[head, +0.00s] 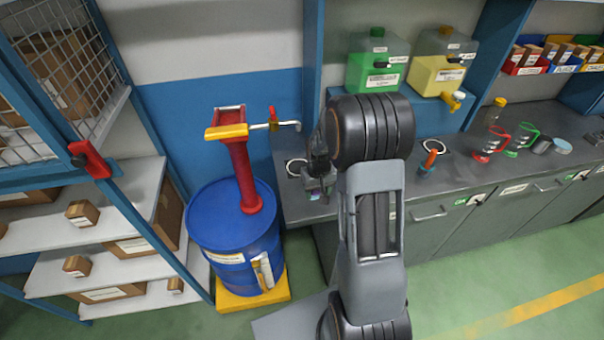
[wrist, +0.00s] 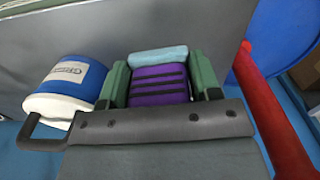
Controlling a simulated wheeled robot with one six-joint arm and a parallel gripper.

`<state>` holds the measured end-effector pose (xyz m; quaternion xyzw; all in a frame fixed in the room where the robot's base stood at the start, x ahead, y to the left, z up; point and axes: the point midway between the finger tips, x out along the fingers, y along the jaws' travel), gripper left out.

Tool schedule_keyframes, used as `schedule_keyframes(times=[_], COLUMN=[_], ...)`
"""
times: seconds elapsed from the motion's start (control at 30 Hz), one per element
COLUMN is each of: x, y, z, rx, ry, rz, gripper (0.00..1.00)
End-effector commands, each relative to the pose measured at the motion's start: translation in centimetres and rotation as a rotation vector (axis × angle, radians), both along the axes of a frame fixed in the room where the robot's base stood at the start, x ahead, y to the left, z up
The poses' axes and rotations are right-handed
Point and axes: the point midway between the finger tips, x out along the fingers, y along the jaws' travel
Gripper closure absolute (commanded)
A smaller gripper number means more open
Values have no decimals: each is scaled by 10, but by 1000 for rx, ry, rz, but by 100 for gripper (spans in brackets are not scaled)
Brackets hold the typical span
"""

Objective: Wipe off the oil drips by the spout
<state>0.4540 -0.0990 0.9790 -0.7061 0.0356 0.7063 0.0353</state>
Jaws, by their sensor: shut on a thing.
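In the wrist view my gripper (wrist: 161,88) has its two green fingers closed on a purple block with dark stripes and a pale blue face (wrist: 158,55). In the head view my gripper (head: 318,188) is low over the left end of the grey counter (head: 395,200), partly hidden by my arm. A metal outlet pipe (head: 285,125) from the red pump ends above and left of it. The yellow jug (head: 437,75) has a yellow tap (head: 455,99) over the counter. I cannot make out any oil drips in either view.
A blue drum (head: 235,240) with a red pump column (head: 240,175) stands left of the counter. A blue and white mug (wrist: 68,90) is close left of my gripper. A green jug (head: 377,65), an orange-handled thing (head: 430,160) and red and green-handled jugs (head: 492,142) are further right.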

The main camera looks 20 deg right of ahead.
Motion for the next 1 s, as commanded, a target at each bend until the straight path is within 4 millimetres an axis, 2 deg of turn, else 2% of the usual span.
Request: schedule_keyframes(times=[0.1,0.33,0.87,0.93,1.0], x=[1,1,1,1,1], y=[1,2,3,9,23], z=[15,30,29,23,11], rx=[0,0,0,0,0], ry=[-1,-1,0,1,3], rz=[2,5,6,13,28], gripper=[65,65,65,65,65])
